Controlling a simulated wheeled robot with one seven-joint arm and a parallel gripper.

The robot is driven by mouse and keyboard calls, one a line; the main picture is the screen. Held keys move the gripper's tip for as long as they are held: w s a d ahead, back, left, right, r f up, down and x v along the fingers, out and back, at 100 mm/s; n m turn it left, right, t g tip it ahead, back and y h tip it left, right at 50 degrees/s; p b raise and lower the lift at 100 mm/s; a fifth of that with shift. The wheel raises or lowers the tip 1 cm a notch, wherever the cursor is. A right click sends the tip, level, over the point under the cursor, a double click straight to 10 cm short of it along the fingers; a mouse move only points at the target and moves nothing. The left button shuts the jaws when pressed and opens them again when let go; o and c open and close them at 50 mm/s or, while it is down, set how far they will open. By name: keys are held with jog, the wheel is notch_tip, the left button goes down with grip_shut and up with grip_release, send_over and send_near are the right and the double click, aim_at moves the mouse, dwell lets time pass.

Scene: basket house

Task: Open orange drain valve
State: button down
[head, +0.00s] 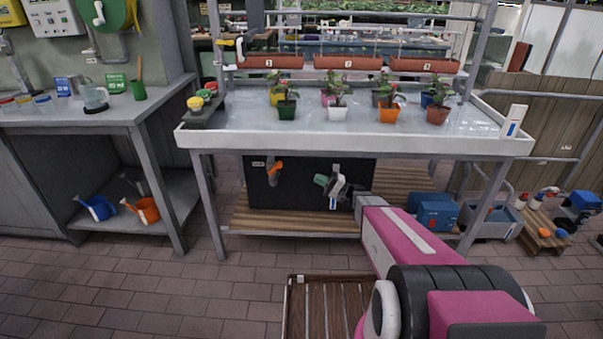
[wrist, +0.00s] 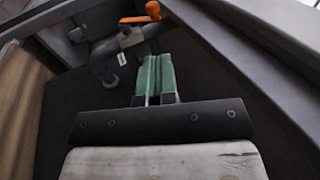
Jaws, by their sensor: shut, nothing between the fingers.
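The orange drain valve handle (head: 276,167) is under the white tray table, at the upper left of a black tank front. In the wrist view the orange lever (wrist: 141,18) shows at the top, a bar with a rounded end, on a dark grey pipe fitting with a pale tag. My gripper (head: 321,180) is in front of the tank, to the right of the valve and slightly lower. Its green fingers (wrist: 154,74) are shut together and empty. They point toward the valve and appear apart from it. The distance between them is hard to tell.
The tray table (head: 330,142) with potted plants stands above the black tank (head: 300,195); its rim and legs bound the space. A slatted wooden shelf (head: 243,220) lies below. A blue box (head: 437,215) sits to the right. Brick floor at front left is clear.

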notch_tip(320, 180, down, 3)
jog(key=a+y, duration=0.1)
send_near(275, 169)
jog(key=s+a+r, duration=0.1)
jog(key=a+r, duration=0.2)
jog(key=r, duration=0.2)
jog(key=shift+s+a+r, duration=0.2)
jog(key=shift+a+r, duration=0.05)
jog(key=shift+r, duration=0.1)
jog(key=shift+a+r+h, duration=0.65)
jog(key=shift+r+h, duration=0.05)
jog(key=shift+r, duration=0.25)
